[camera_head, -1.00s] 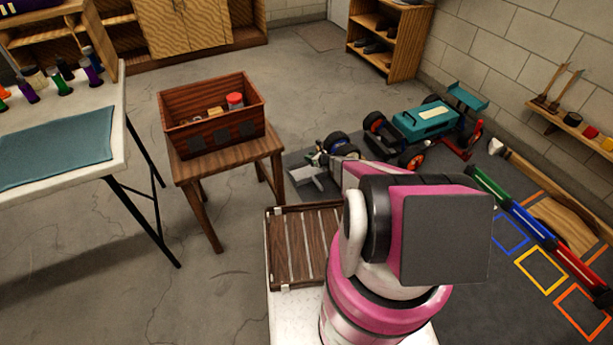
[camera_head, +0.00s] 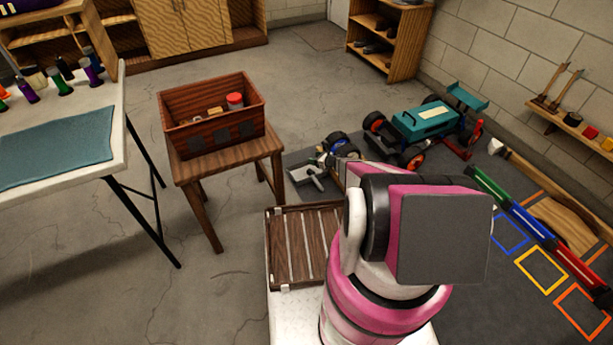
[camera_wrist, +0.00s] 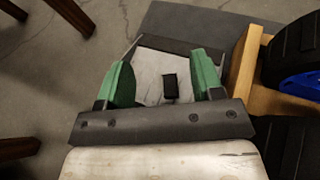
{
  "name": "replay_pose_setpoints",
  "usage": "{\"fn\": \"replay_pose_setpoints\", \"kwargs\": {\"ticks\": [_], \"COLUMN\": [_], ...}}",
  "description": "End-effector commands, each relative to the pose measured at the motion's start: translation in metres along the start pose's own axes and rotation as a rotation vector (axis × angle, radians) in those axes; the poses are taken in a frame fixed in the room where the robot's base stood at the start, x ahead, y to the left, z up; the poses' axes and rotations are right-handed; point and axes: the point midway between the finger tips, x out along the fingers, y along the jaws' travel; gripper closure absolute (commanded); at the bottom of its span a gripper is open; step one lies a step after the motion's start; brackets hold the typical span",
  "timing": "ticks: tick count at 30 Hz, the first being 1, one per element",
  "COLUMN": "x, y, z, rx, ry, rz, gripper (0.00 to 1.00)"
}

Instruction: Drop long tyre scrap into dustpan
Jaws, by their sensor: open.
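The dustpan (camera_head: 307,180) is a pale grey tray on the dark floor mat, left of the car wheels in the head view. In the wrist view, the dustpan (camera_wrist: 148,84) lies under my gripper, its pale inner floor between dark raised sides. My gripper (camera_wrist: 163,76) is open, its two green-padded fingers wide apart over the pan. A short-looking black piece of scrap (camera_wrist: 170,88) shows between the fingers, touching neither. It appears to be against the pan floor, but its height and full length are unclear. My arm hides most of the gripper in the head view.
A wooden block (camera_wrist: 245,72) and a black tyre (camera_wrist: 296,48) stand close to the right of the pan. The teal racecar (camera_head: 425,122) is beyond. A stool (camera_head: 228,170) with a red-brown box (camera_head: 212,112) stands left; its legs show at the wrist view's left.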

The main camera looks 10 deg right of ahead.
Motion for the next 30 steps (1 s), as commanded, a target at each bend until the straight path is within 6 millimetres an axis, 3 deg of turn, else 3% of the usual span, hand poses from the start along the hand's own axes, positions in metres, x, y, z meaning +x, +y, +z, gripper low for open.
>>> {"fn": "replay_pose_setpoints", "kwargs": {"ticks": [1,6,12,30], "x": [-0.013,-0.043,-0.063,-0.069], "y": [0.002,0.002,0.001,0.004], "z": [0.001,0.001,0.0,0.006], "rx": [0.001,0.001,0.001,-0.019], "ry": [0.0,0.0,0.0,0.004], "rz": [-0.002,-0.001,-0.001,0.009], "gripper": [0.39,0.39,0.39,0.39]}}
